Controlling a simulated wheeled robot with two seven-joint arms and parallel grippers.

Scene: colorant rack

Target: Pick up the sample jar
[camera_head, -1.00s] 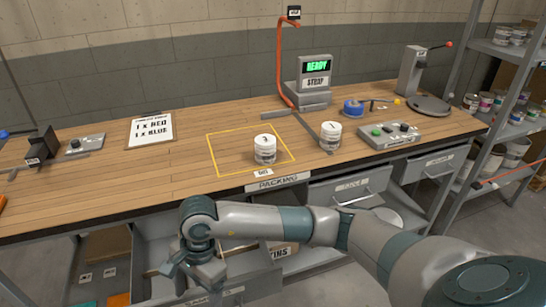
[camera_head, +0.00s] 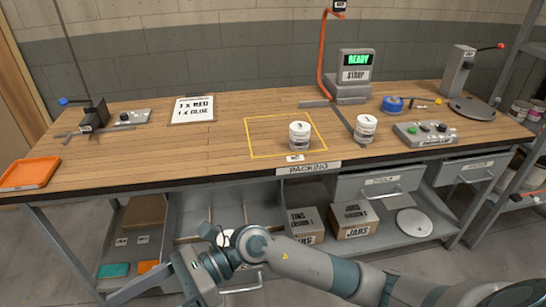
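Two white lidded jars stand upright on the wooden bench. One jar (camera_head: 299,136) is near the front edge inside the yellow outlined square; the other jar (camera_head: 365,129) is to its right, outside the square. I cannot tell which is the sample jar. A small white round thing (camera_head: 226,238) shows low down, partly hidden behind my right arm. My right arm comes in from the lower right, and its gripper end (camera_head: 178,282) is at the lower left, below the bench top and away from both bench jars. My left gripper is not in view.
An open drawer with dividers (camera_head: 180,213) is below the bench, with cardboard boxes (camera_head: 353,220) on the lower shelf. An orange tray (camera_head: 29,173) is at the bench's left end. A scale-like display (camera_head: 355,75), control box (camera_head: 425,133) and press (camera_head: 470,100) stand right.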

